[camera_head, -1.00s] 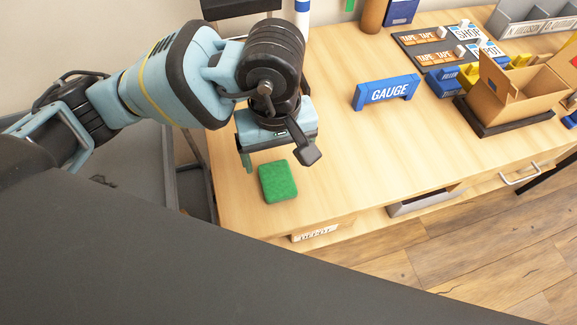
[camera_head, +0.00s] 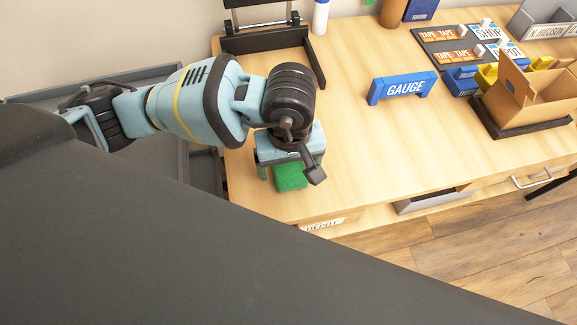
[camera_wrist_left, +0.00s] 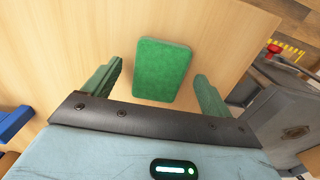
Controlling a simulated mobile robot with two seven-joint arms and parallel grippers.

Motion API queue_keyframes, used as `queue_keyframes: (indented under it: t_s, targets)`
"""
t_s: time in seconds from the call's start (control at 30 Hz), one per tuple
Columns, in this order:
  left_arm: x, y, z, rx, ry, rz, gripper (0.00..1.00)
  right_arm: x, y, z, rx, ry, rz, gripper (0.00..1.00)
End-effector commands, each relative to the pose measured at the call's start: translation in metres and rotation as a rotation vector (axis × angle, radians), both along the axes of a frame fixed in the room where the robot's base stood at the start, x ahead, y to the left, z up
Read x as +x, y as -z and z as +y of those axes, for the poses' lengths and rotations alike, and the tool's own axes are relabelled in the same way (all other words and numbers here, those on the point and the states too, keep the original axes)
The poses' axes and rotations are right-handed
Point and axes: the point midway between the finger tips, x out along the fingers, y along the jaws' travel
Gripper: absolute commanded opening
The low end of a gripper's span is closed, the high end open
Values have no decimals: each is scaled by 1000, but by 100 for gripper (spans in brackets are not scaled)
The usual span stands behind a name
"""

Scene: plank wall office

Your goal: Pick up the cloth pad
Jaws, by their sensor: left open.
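The cloth pad (camera_head: 290,177) is a green rounded rectangle lying flat on the wooden table near its front left corner. My left gripper (camera_head: 291,172) is over the pad in the head view and hides its far part. In the left wrist view the whole pad (camera_wrist_left: 162,70) shows between the two open green fingers of the left gripper (camera_wrist_left: 158,85), with bare wood on both sides. The fingers appear clear of the pad, and nothing is held. My right gripper is not in view.
A blue GAUGE sign (camera_head: 402,88) stands on the table (camera_head: 350,140) right of my left arm. A cardboard box (camera_head: 525,95) on a dark tray and a label board (camera_head: 455,45) are further right. A black rack (camera_head: 265,40) stands at the back left. Table between is clear.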

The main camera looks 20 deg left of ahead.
Motion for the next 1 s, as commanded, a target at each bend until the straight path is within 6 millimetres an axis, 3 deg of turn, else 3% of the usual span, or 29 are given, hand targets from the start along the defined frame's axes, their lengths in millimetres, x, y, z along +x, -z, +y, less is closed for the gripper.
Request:
queue_keyframes:
  t_s: [0.3, 0.67, 1.0]
  targets:
    - [0, 5, 0, 0, 0, -1, 83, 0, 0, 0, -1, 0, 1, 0]
    - [0, 5, 0, 0, 0, -1, 36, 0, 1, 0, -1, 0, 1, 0]
    - [0, 1, 0, 0, 0, -1, 36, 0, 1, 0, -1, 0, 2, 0]
